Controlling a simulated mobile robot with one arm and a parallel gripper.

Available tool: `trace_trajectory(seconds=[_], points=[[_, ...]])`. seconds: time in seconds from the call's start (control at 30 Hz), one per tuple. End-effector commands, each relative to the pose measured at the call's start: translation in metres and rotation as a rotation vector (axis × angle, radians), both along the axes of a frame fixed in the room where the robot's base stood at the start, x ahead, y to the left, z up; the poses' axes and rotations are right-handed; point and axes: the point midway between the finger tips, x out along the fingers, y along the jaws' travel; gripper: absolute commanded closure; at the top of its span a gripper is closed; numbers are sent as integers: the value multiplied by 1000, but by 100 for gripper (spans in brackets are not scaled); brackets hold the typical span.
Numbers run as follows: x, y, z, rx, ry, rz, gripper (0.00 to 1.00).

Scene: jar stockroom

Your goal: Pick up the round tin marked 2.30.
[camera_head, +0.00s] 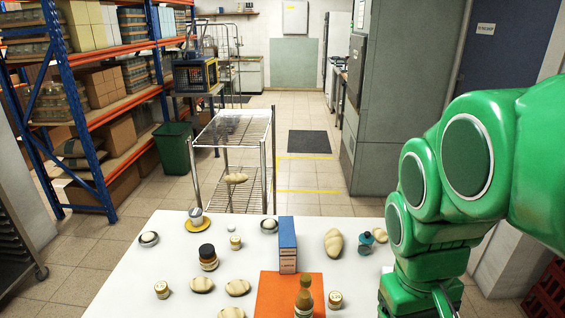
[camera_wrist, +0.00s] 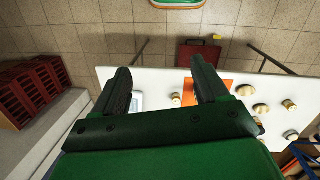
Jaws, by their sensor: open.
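Several small round tins with gold sides and pale lids stand on the white table (camera_head: 125,275). One tin (camera_head: 235,243) is behind the dark-lidded jar, one tin (camera_head: 161,290) is at the front left, and one tin (camera_head: 335,300) is right of the orange mat. Their markings are too small to read, so I cannot tell which is 2.30.
An orange mat (camera_head: 275,293) holds a bottle (camera_head: 304,299). A blue box (camera_head: 287,240) stands behind it. A dark-lidded jar (camera_head: 208,258), a yellow saucer (camera_head: 190,226), a teal object (camera_head: 366,240) and several pale loaf-like pieces (camera_head: 333,243) are spread around. A wire cart (camera_head: 232,128) stands beyond.

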Motion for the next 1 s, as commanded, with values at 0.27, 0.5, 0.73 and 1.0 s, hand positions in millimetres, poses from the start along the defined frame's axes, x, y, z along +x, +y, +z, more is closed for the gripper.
trace_trajectory(seconds=[0.27,0.5,0.73,1.0], points=[[69,-15,7,-104,-64,246,26],[159,-19,18,-245,-131,578,26],[247,-2,29,-388,-179,908,26],[344,44,40,-570,-216,1304,26]])
